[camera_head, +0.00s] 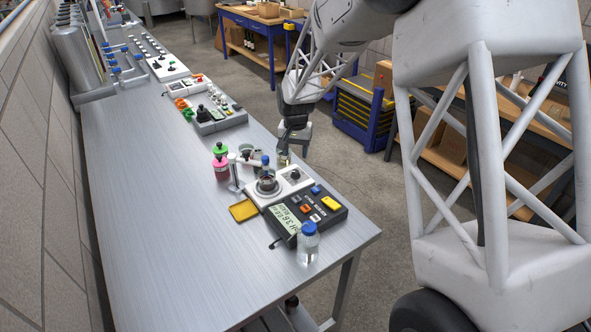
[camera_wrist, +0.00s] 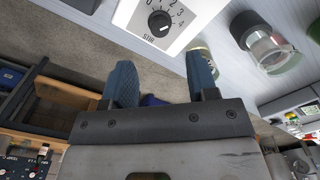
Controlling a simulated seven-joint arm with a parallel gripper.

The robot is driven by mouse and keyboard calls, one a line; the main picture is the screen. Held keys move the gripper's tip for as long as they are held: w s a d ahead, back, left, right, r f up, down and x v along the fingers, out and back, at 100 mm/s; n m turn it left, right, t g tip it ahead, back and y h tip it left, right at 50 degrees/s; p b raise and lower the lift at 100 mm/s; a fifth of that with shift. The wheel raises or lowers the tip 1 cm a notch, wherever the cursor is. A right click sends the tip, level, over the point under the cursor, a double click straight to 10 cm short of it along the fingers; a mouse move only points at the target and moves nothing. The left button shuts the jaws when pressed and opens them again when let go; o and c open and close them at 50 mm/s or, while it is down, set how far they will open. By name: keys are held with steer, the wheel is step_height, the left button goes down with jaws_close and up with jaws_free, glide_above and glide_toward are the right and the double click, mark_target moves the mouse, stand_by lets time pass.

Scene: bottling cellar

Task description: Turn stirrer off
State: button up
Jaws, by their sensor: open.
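The stirrer (camera_head: 270,203) is a pale box on the metal bench, with a round top carrying a vessel. Its black knob (camera_wrist: 158,24) shows in the wrist view on a white panel, with marks from 0 to 4 and the label STIR. The exact setting of its pointer is hard to read. In the head view the knob (camera_head: 294,174) is a small dark spot at the box's far right. My gripper (camera_wrist: 161,80) is open and empty, its two blue fingers pointing toward the knob and apart from it. In the head view my gripper (camera_head: 284,158) hangs just beyond the stirrer.
A dark meter (camera_head: 308,208) with a display sits in front of the stirrer, with a blue-capped bottle (camera_head: 308,243) beside it. A yellow tray (camera_head: 243,210) lies left. A pink bottle (camera_head: 221,168) stands behind. The bench's left front is clear.

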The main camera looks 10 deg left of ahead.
mark_target(295, 171)
stand_by(0.3)
steer(key=shift+f, duration=3.85)
steer(key=c, duration=0.9)
